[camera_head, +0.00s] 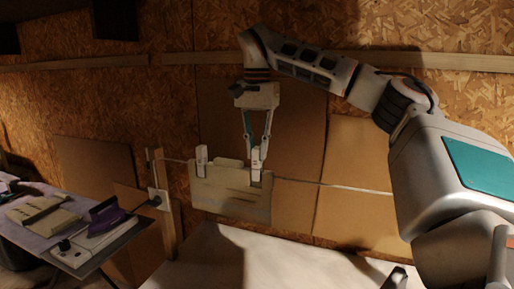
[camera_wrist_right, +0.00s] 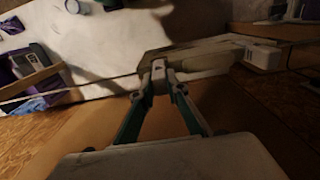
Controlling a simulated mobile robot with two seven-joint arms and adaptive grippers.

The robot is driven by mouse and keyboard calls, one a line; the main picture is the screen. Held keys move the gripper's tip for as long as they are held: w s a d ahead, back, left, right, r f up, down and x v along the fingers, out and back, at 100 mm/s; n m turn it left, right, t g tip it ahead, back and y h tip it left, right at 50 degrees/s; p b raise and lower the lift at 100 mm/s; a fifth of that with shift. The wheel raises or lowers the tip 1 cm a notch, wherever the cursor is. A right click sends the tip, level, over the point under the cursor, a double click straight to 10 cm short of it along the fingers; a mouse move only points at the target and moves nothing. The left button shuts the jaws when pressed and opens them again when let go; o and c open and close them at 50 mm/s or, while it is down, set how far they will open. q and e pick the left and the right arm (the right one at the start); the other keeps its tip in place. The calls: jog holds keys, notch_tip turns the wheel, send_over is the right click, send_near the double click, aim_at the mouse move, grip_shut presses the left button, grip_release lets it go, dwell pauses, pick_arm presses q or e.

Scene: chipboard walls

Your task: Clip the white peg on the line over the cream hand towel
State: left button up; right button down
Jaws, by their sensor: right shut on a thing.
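The cream hand towel (camera_head: 230,200) hangs over the line (camera_head: 330,185), in front of cardboard panels. My right gripper (camera_head: 257,155) points down at the towel's right end and is shut on a white peg (camera_head: 257,166). The peg's lower end is at the towel's top edge; I cannot tell whether it grips the cloth. In the right wrist view the peg (camera_wrist_right: 158,70) sits between the fingertips, beside the towel (camera_wrist_right: 205,60) and at the line (camera_wrist_right: 80,88). Another white peg (camera_head: 201,160) is on the towel's left end. My left gripper is not in view.
A wooden post (camera_head: 163,205) holds the line's left end. At the left, a table (camera_head: 75,255) carries a purple iron (camera_head: 106,215) and folded cloth (camera_head: 42,210). A pale surface (camera_head: 235,262) lies below the towel, largely clear.

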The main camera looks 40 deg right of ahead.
jog(key=shift+f, duration=0.9)
jog(key=c, duration=1.9)
grip_release()
jog(key=shift+r, duration=0.1)
notch_tip(320, 180, up, 12)
